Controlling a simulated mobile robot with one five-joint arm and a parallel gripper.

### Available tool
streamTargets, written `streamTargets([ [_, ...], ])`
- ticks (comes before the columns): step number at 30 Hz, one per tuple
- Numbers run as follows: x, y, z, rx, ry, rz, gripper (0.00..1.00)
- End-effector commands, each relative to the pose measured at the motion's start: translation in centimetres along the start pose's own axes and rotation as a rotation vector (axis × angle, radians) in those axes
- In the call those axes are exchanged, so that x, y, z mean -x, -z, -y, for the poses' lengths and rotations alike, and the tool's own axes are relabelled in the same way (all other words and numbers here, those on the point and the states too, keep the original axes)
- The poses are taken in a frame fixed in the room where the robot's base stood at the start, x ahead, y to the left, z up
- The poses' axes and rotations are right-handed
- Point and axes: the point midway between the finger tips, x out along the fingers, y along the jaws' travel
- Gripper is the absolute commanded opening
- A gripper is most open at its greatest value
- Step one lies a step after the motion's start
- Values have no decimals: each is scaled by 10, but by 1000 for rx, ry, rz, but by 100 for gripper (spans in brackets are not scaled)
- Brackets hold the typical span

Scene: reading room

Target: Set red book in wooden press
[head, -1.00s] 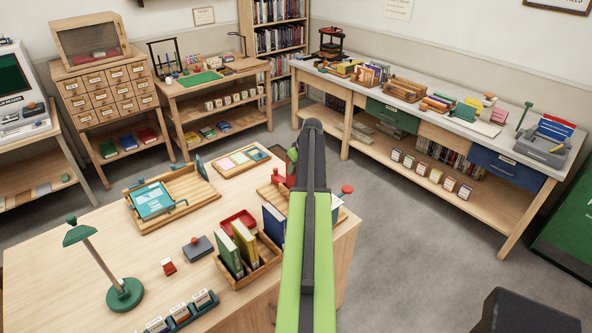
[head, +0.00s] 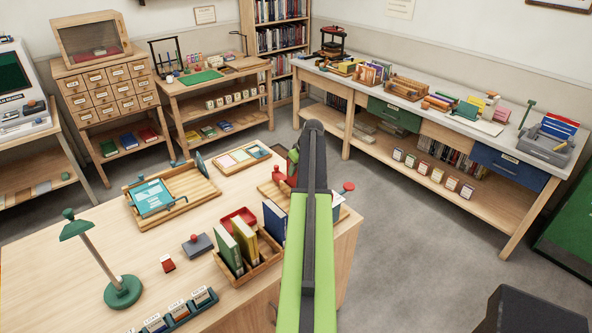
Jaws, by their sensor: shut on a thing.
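A red knob (head: 347,187) shows just right of the arm. A red book (head: 148,135) lies on the low shelf under the card drawers; I cannot tell if it is the task's book.
A long bench (head: 480,127) runs along the back right wall. Grey floor (head: 400,240) lies clear between desk and bench.

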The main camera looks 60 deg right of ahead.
Motion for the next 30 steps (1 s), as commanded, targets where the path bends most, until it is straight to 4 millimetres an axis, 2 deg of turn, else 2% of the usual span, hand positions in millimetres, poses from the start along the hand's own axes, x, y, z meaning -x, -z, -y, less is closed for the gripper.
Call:
streamTargets([
  [22, 1, 0, -1, -1, 0, 0, 0],
  [23, 1, 0, -1, -1, -1, 0, 30],
  [28, 1, 0, -1, -1, -1, 0, 52],
  [30, 1, 0, -1, -1, 0, 0, 53],
])
